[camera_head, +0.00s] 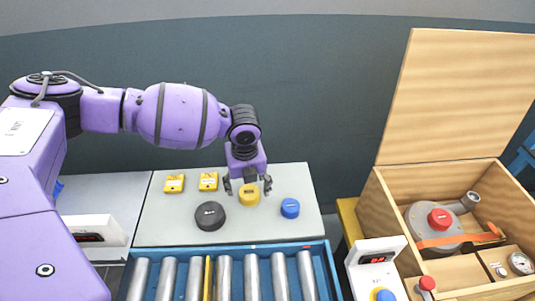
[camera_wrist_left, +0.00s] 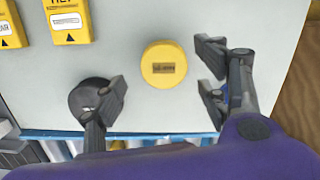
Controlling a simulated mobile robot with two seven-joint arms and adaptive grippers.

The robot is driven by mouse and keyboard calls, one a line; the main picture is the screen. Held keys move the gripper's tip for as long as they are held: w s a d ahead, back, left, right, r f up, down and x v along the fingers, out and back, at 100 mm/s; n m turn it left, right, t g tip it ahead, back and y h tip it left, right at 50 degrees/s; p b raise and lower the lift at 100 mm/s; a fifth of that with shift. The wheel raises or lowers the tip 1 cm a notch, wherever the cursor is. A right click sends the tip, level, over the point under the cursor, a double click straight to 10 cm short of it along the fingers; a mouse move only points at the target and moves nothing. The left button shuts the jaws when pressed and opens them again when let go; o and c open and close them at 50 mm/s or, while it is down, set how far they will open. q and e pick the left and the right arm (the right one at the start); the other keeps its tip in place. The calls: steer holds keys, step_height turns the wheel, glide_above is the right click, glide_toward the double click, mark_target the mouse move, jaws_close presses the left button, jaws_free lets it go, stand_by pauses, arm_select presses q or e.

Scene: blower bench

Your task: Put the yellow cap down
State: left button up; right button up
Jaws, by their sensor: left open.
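The yellow cap (camera_head: 249,195) sits upright on the light grey bench top (camera_head: 170,228). It also shows in the left wrist view (camera_wrist_left: 163,66), round with a small dark label. My left gripper (camera_head: 248,187) is right above it, pointing down. Its fingers (camera_wrist_left: 160,95) are spread wide and open, with a gap between them and the cap on both sides. The gripper holds nothing. My right gripper is not in either view.
A black cap (camera_head: 210,216) lies left of the yellow cap, and a blue cap (camera_head: 290,208) right of it. Two yellow boxes (camera_head: 174,184) (camera_head: 208,181) stand behind. A roller conveyor (camera_head: 225,280) runs in front. An open wooden crate (camera_head: 385,213) with a blower (camera_head: 428,222) stands at right.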

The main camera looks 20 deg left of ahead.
mark_target(248, 192)
arm_select(q)
step_height(248, 192, down, 3)
steer(key=shift+w+f, duration=0.15)
steer(key=shift+a, duration=0.1)
steer(key=shift+c, duration=0.4)
steer(key=c, duration=0.9)
